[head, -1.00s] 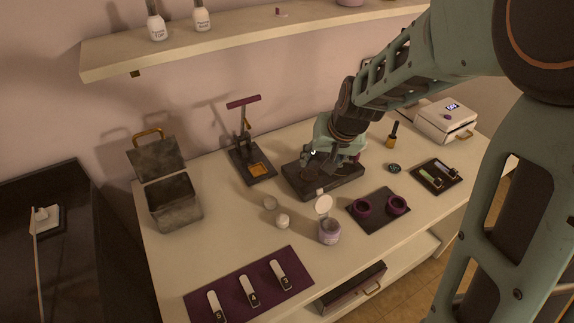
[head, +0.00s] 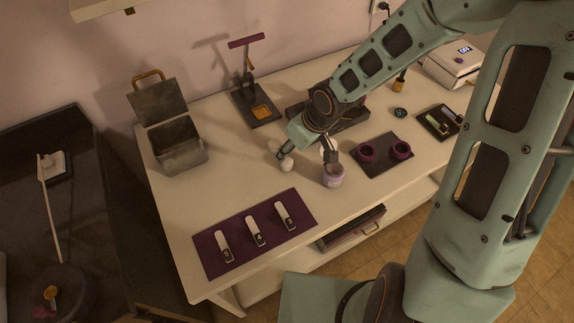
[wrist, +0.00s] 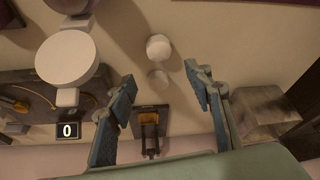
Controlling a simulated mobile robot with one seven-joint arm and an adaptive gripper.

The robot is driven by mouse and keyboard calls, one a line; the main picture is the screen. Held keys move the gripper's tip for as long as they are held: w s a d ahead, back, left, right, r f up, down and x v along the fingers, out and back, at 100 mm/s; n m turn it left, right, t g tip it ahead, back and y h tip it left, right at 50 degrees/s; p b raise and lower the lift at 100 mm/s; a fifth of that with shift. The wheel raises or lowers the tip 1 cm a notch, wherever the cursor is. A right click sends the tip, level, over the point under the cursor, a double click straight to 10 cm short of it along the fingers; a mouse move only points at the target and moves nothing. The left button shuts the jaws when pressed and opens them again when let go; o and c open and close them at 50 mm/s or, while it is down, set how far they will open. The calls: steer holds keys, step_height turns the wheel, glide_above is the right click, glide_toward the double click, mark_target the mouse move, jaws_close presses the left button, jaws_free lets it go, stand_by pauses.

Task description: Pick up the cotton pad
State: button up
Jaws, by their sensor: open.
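Two small round pale things lie on the white table. One is a whitish, thick, rounded piece (head: 287,164), also in the wrist view (wrist: 159,47). The other is a flatter beige disc (wrist: 158,78) beside it. I cannot tell for sure which is the cotton pad. My gripper (head: 307,152) is open and empty above the table, near both pieces. In the wrist view its two fingers (wrist: 160,80) straddle the line of the pieces, with the disc seen between the tips. Neither piece is held.
A lilac jar (head: 333,177) with a raised white lid (wrist: 65,60) stands close to one finger. A purple mat (head: 207,244) with labelled pieces lies in front. A grey open box (head: 180,158) stands left.

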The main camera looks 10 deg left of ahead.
mark_target(286, 161)
steer(key=shift+x, duration=0.95)
steer(key=f+b, duration=0.1)
steer(key=f, duration=0.1)
steer(key=f+b, duration=0.1)
steer(key=f, duration=0.1)
steer(key=shift+s+a, duration=0.15)
steer(key=shift+a, duration=0.05)
steer(key=shift+w+a+f, duration=0.15)
steer(key=shift+w+f, duration=0.1)
steer(key=shift+f, duration=0.3)
steer(key=c, duration=0.8)
